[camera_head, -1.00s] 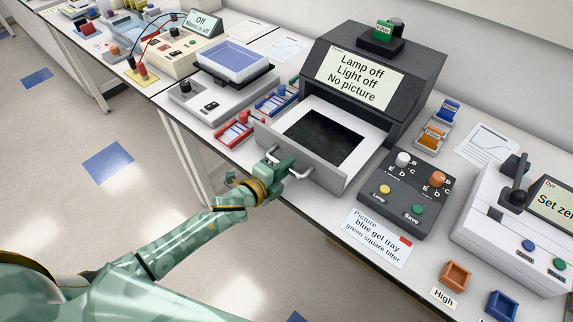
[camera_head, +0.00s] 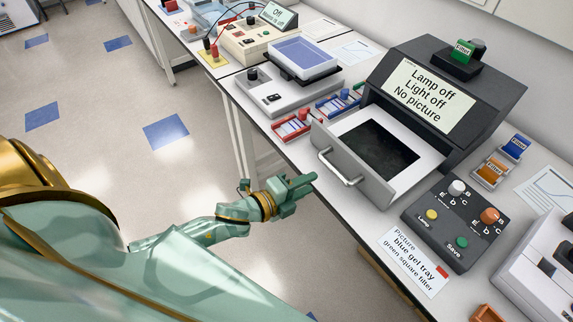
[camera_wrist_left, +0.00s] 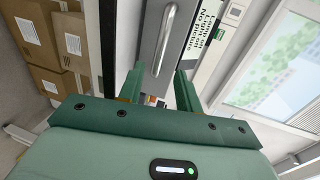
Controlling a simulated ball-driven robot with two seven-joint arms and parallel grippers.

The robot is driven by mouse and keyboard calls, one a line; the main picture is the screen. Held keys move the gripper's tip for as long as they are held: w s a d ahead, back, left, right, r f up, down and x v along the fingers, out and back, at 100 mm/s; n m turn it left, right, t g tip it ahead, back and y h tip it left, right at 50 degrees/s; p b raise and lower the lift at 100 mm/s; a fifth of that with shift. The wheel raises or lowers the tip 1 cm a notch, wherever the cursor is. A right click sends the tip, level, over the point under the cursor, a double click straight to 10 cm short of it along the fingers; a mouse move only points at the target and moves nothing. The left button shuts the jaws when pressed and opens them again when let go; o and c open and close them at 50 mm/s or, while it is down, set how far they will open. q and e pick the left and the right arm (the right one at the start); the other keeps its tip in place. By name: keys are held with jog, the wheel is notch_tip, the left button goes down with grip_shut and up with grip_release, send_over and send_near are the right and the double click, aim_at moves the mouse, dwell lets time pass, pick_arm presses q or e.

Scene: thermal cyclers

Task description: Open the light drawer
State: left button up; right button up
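The light drawer (camera_head: 408,193) is pulled out from the dark imaging box (camera_head: 486,92), showing a white tray with a dark square plate inside. Its silver handle (camera_head: 339,167) is on the drawer front. My left gripper (camera_head: 304,184) is in front of the handle and a little to its left, apart from it and empty. In the left wrist view the two fingers (camera_wrist_left: 160,88) are spread apart, with the handle (camera_wrist_left: 166,38) beyond the tips. The box screen reads lamp off, light off, no picture. My right gripper is not in view.
A control box (camera_head: 456,222) with knobs and buttons stands right of the drawer. Red (camera_head: 293,125) and blue (camera_head: 339,102) gel trays lie to its left. A picture card (camera_head: 413,262) lies near the bench's front edge. Open floor lies left of the bench.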

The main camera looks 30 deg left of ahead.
pick_arm(q)
jog(key=v, duration=0.6)
dwell(0.3)
